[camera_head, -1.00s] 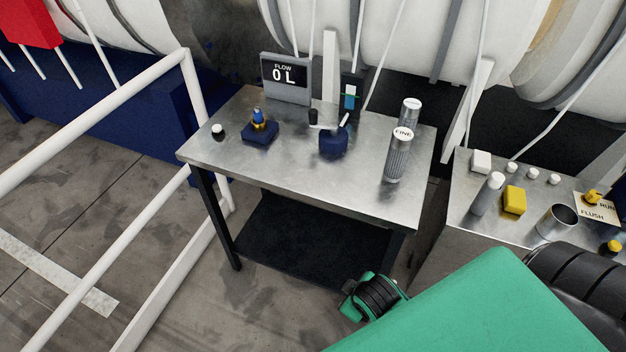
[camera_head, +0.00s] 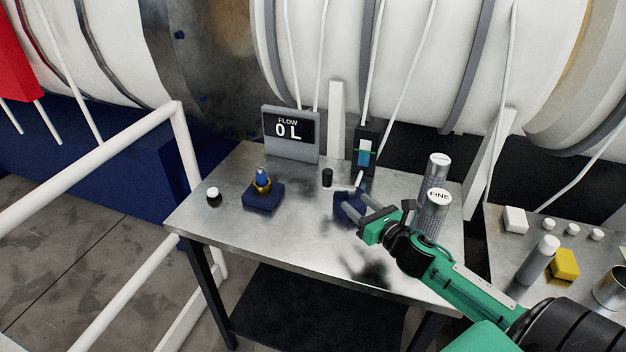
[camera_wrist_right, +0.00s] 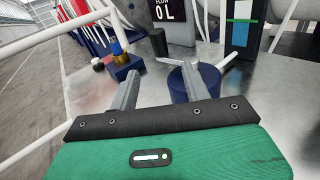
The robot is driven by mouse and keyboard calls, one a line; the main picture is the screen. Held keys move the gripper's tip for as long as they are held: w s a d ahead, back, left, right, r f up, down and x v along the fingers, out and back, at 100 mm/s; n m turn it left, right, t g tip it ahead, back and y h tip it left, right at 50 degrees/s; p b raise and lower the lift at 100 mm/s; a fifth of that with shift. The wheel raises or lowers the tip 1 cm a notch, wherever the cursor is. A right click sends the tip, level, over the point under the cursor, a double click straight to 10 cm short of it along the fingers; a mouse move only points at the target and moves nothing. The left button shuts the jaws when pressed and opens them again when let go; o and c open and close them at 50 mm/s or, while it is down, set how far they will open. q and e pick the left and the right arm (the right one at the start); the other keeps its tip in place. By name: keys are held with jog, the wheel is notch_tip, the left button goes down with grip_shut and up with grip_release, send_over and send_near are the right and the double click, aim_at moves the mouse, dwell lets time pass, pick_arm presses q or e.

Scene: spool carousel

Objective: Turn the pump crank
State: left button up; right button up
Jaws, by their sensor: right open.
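The pump (camera_head: 343,202) is a dark blue round body on the metal table, partly hidden behind my right gripper in the head view. Its blue body (camera_wrist_right: 183,88) shows just beyond the fingers in the right wrist view. A pale crank bar runs over it, and a black upright knob (camera_head: 327,177) stands at its back left; the knob (camera_wrist_right: 158,42) also shows in the wrist view. My right gripper (camera_head: 356,202) is open and empty, its fingers spread toward the pump from the front right. I cannot tell whether a finger touches it. My left gripper is out of view.
A flow display (camera_head: 291,135) reading 0 L stands at the back. A blue block with a brass fitting (camera_head: 263,192) and a white-capped knob (camera_head: 213,195) sit left. A canister marked FINE (camera_head: 435,212) stands close to my right arm. The table's front left is clear.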

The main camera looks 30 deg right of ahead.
aim_at(331, 179)
jog(key=shift+n, duration=0.4)
jog(key=w, duration=0.2)
jog(key=w+p, duration=0.1)
jog(key=w, duration=0.2)
jog(key=w+p, duration=0.1)
jog(key=w, duration=0.2)
jog(key=shift+a+r, duration=0.2)
jog(key=shift+r, duration=0.1)
jog(key=w+p, duration=0.1)
jog(key=w, duration=0.3)
jog(key=shift+w+a+f, duration=0.1)
jog(key=shift+w+a, duration=0.05)
jog(key=shift+w, duration=0.05)
jog(key=shift+w+p, duration=0.3)
jog(key=shift+w, duration=0.4)
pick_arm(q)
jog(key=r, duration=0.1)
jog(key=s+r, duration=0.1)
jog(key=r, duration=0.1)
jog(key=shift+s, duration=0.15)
pick_arm(e)
jog(key=shift+f, duration=0.1)
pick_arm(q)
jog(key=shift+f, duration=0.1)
pick_arm(e)
grip_shut()
